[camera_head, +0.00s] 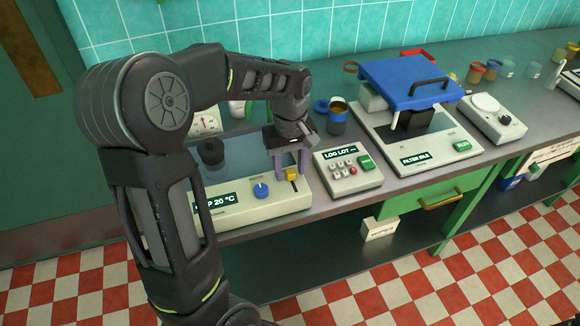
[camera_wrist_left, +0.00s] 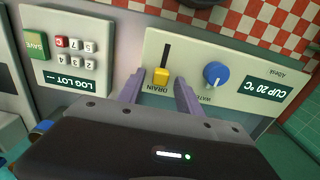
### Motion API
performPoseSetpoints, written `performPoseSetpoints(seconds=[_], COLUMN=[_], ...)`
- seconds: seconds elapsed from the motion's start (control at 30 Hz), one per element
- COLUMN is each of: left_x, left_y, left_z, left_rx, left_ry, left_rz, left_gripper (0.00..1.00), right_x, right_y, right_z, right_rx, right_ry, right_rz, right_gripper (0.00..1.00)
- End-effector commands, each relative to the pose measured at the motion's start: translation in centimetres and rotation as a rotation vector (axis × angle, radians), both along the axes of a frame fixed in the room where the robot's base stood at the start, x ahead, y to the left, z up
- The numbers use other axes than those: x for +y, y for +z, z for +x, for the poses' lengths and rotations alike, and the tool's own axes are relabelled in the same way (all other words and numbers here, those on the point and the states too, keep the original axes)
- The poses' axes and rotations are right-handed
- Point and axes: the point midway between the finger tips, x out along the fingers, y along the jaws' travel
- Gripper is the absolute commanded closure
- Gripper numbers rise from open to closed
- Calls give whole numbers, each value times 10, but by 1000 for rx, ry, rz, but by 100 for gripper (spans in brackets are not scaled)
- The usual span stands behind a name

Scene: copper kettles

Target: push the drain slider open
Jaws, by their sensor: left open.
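The drain slider is a yellow knob (camera_head: 291,174) on the front panel (camera_head: 233,211) of the pale water unit, near the panel's right end. In the left wrist view the yellow knob (camera_wrist_left: 161,76) sits at the DRAIN label end of a dark slot (camera_wrist_left: 166,53). My left gripper (camera_head: 290,172) is open at the knob. In the wrist view its two purple fingers (camera_wrist_left: 156,90) stand on either side of the knob's lower edge, the knob nearer the left finger. Whether a finger touches it I cannot tell. My right gripper is not in view.
A blue water dial (camera_head: 261,190) is left of the slider. The log keypad box (camera_head: 347,170) stands close on the right. Farther right are the filter unit (camera_head: 413,163) with a blue lid (camera_head: 408,82) and a jar (camera_head: 338,117) behind the keypad.

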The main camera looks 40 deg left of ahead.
Motion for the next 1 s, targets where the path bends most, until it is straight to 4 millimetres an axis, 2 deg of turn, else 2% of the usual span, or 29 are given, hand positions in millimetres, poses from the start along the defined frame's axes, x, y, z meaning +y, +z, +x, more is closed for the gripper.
performPoseSetpoints(seconds=[0.27, 0.37, 0.7, 0.83, 1.0], left_x=[0, 0, 0, -1, 0], left_y=[5, 15, 68, 77, 78], left_z=[1, 1, 1, 0, 0], left_rx=[-1, -3, -4, -1, 1], left_ry=[0, 0, -1, -1, -1], left_rz=[0, 1, 0, -1, -1], left_gripper=[58, 58, 58, 58, 58], right_x=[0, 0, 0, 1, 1], right_y=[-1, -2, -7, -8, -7], right_z=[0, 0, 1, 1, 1], right_rx=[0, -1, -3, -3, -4], right_ry=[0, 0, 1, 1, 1], right_rz=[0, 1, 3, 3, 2], right_gripper=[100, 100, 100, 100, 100])
